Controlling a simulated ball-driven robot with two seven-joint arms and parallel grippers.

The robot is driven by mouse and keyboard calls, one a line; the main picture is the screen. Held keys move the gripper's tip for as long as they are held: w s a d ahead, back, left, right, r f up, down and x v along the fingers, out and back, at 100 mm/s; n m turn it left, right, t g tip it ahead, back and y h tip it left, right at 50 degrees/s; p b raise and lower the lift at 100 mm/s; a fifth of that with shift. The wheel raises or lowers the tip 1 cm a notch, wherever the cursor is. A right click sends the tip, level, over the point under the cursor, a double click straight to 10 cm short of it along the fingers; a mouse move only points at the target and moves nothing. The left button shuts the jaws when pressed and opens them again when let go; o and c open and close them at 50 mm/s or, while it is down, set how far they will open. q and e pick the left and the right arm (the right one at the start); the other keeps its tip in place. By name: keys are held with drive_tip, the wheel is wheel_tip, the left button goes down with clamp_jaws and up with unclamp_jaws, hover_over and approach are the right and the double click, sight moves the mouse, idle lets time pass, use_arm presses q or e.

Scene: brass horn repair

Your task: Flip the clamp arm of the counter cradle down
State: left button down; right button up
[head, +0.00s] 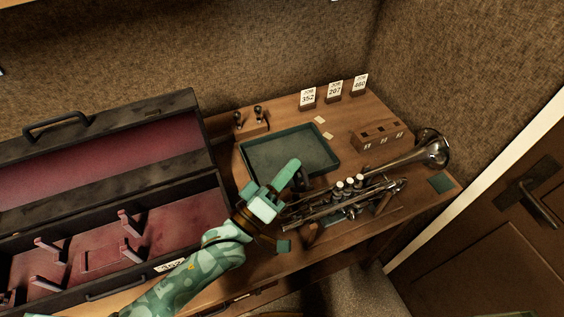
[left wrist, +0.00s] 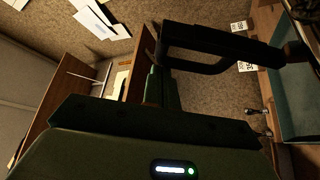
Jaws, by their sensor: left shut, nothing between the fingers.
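A silver trumpet (head: 348,193) lies on its side on the wooden counter, its bell to the right. The counter cradle is mostly hidden beneath the trumpet and behind my gripper. A dark piece (head: 299,180) stands up just right of my left fingers and seems to be its clamp arm. My left gripper (head: 284,178) is shut and empty at the trumpet's left end; whether it touches the dark piece I cannot tell. In the left wrist view a dark bent bar (left wrist: 220,52) crosses close in front of the camera; I cannot tell whether it is the clamp arm. My right gripper is not in view.
A green tray (head: 290,150) lies behind my gripper. A wooden block (head: 378,135), numbered cards (head: 334,91) and a small stand with dark knobs (head: 252,123) are farther back. An open instrument case (head: 110,210) fills the left. A door (head: 505,215) is at the right.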

use_arm(q)
drive_tip(key=s+f+m+h+b, duration=0.1)
drive_tip(key=m, duration=0.2)
drive_tip(key=s+d+f+m+g+h+b, duration=0.1)
drive_tip(key=s+m+h+b, duration=0.1)
drive_tip(key=m, duration=0.1)
drive_tip(key=s+d+f+m+g+h+b, duration=0.1)
drive_tip(key=s+m+h+b, duration=0.1)
drive_tip(key=m, duration=0.1)
drive_tip(key=shift+d, duration=0.1)
drive_tip(key=shift+s+d+f+m+g+h+b, duration=0.2)
drive_tip(key=shift+s+f+m+g+h+b, duration=0.3)
drive_tip(key=shift+m, duration=0.35)
drive_tip(key=shift+s+d+f+m+g+h+b, duration=0.25)
drive_tip(key=shift+s+f+m+g, duration=0.3)
drive_tip(key=shift+m, duration=0.3)
drive_tip(key=shift+r, duration=0.1)
